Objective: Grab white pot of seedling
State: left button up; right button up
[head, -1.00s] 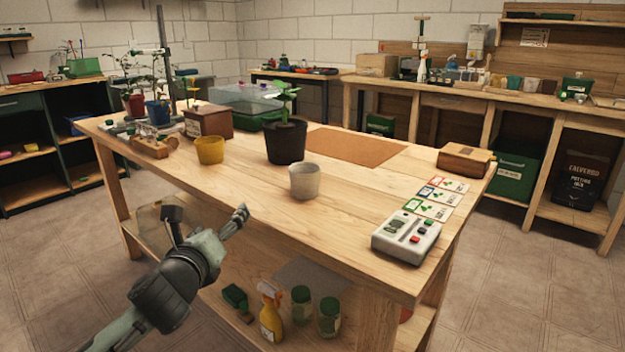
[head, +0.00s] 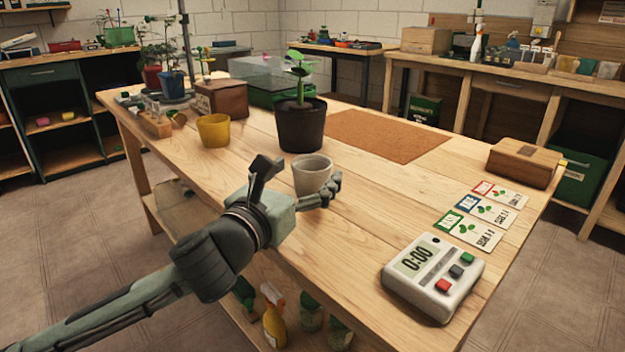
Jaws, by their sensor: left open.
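The white pot (head: 312,172) stands upright on the wooden table (head: 370,185), close to its front edge. No plant shows above its rim. A leafy green seedling (head: 299,68) grows in a black pot (head: 301,126) just behind it. My left gripper (head: 300,180) is open at the near side of the white pot. Its dark finger is left of the pot and its grey finger is at the pot's lower right, hiding part of the base. I cannot tell whether it touches the pot. My right gripper is not in view.
A yellow pot (head: 214,130) and a brown box (head: 221,99) stand to the left. A brown mat (head: 387,138) lies behind. A white timer (head: 434,277), seed cards (head: 470,228) and a wooden box (head: 524,163) are on the right. The table between the white pot and cards is clear.

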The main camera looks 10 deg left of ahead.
aim_at(320, 158)
pick_arm(q)
jog(key=shift+x, duration=1.6)
jog(key=shift+c, duration=0.6)
jog(key=c, duration=1)
jog(key=shift+o, duration=0.2)
